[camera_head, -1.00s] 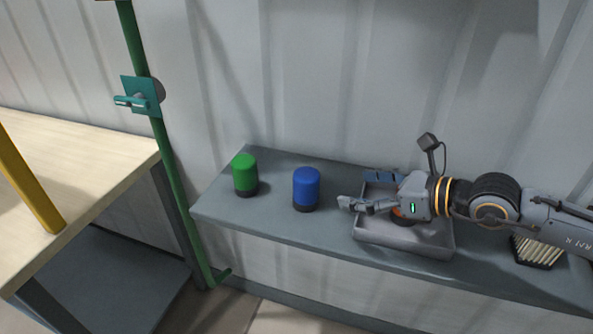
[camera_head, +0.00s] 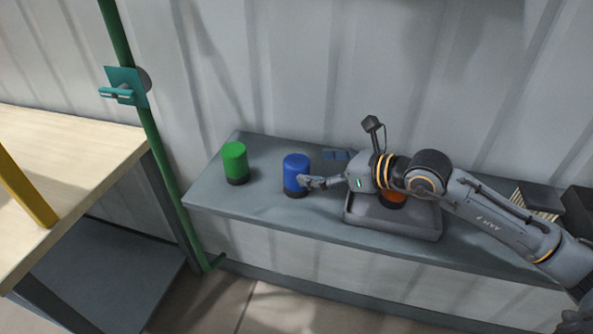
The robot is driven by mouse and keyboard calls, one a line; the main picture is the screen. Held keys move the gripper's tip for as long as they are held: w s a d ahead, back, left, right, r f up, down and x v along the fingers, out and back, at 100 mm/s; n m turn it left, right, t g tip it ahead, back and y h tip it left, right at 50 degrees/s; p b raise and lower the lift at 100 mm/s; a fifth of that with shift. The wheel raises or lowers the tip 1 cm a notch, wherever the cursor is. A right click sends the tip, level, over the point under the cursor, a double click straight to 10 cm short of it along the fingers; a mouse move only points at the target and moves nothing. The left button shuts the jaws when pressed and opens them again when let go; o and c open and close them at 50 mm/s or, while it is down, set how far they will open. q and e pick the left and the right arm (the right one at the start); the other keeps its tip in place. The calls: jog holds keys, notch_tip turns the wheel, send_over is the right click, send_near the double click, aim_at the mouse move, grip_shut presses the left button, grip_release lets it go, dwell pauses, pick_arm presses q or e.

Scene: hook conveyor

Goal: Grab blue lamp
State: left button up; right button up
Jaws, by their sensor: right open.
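The blue lamp (camera_head: 295,172) is a rounded blue cylinder on a dark base, standing upright on the grey shelf (camera_head: 262,212). My right gripper (camera_head: 311,182) reaches in from the right, with its fingertips at the lamp's right side. The fingers are open, and one overlaps the lamp's right edge in the picture. I cannot tell whether they touch it. The left gripper is not in view.
A green lamp (camera_head: 234,161) stands left of the blue one. A grey tray (camera_head: 392,220) with an orange item (camera_head: 393,197) lies under my right arm. A green pole (camera_head: 165,165) and a wooden table (camera_head: 75,160) are at the left. The wall is close behind.

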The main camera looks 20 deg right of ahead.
aim_at(308, 167)
jog(key=shift+x, duration=0.75)
jog(key=shift+w+a+p, duration=0.2)
jog(key=shift+a+p, duration=0.05)
jog(key=shift+p, duration=0.1)
jog(key=x, duration=0.1)
jog(key=p+x, duration=0.1)
jog(key=x, duration=0.1)
jog(key=shift+w+a+f+p, duration=0.15)
jog(key=shift+f+p, duration=0.15)
jog(key=shift+f, duration=0.05)
jog(key=shift+w+a+f, duration=0.25)
jog(key=shift+w+f, duration=0.05)
jog(key=shift+w, duration=0.05)
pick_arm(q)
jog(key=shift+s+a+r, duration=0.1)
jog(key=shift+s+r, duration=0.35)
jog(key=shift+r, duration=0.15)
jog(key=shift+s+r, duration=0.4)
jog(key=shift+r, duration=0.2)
pick_arm(e)
jog(key=shift+s, duration=0.1)
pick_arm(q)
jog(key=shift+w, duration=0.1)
pick_arm(e)
jog(key=c, duration=1.3)
